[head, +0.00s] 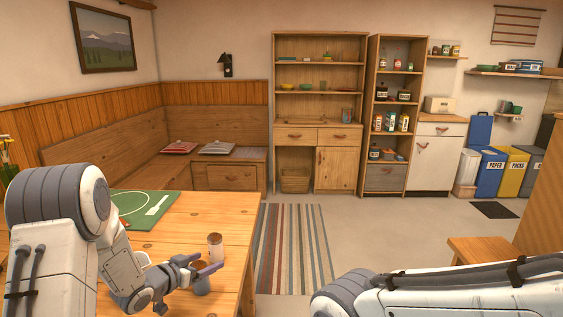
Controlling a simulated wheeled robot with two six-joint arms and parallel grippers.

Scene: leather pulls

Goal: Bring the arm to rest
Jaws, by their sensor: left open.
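My left arm comes in from the left and reaches over the wooden table (185,212). My left gripper (210,272) is low over the table's right part, with its fingers pointing right. It is open, and I see nothing held in it. A small brown-and-pale cylinder (215,246) stands upright on the table just behind the fingers. Another small round thing is partly hidden behind the gripper. My right arm lies across the lower right of the view, and its gripper is out of view.
A green mat (140,208) with a pale outline lies on the table. A striped rug (292,250) covers the floor right of the table. A wooden cabinet (338,165) and sorting bins (490,172) stand at the back. A wooden stool (484,247) is at the right.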

